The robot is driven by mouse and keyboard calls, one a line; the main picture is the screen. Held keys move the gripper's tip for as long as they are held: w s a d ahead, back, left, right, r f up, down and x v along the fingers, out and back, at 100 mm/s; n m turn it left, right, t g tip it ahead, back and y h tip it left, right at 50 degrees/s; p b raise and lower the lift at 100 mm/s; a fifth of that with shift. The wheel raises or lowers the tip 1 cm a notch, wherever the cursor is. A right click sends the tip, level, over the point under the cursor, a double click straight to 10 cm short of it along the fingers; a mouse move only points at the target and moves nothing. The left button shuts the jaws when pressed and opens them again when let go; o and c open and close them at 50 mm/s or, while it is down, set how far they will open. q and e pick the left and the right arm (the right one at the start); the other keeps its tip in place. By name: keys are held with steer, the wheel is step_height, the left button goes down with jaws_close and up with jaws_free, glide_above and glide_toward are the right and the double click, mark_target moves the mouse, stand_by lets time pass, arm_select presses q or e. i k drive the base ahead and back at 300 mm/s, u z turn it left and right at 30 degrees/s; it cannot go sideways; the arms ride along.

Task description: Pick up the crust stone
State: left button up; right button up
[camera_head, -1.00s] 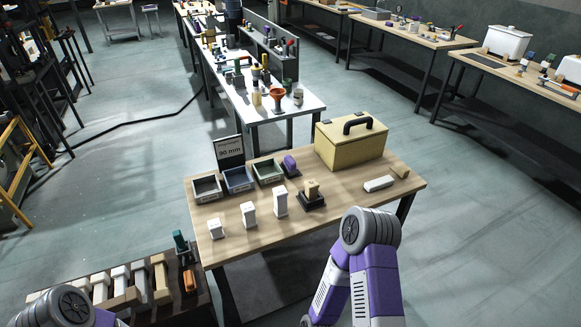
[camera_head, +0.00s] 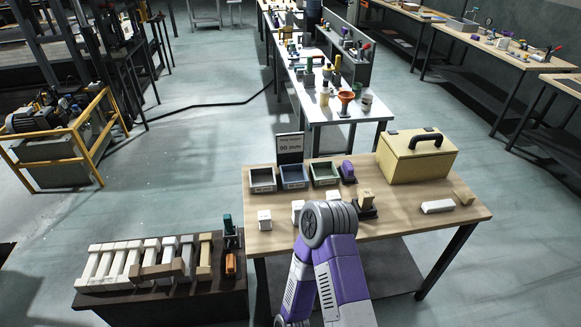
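I cannot tell for sure which object is the crust stone. On the wooden table (camera_head: 400,232), a tan block (camera_head: 366,199) sits on a black base at the right of the middle. A pale bar (camera_head: 438,206) and a tan wedge (camera_head: 463,194) lie at the right. White upright blocks stand near the front, including one at the left (camera_head: 264,219); my arm partly covers the others. On the low dark stand, an orange block (camera_head: 230,263) lies near a green-handled tool (camera_head: 228,224). One purple arm of mine shows at the bottom; neither gripper is in view.
Three small bins, grey (camera_head: 262,180), blue (camera_head: 294,177) and green (camera_head: 325,174), line the table's back beside a "90 mm" sign (camera_head: 290,145) and a yellow box (camera_head: 415,160). White and tan bars lie on the dark stand (camera_head: 215,300).

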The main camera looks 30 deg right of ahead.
mark_target(346, 169)
steer(key=u, duration=1.25)
steer(key=k, duration=1.15)
steer(key=z, duration=1.85)
steer(key=i, duration=0.15)
steer(key=u, duration=0.35)
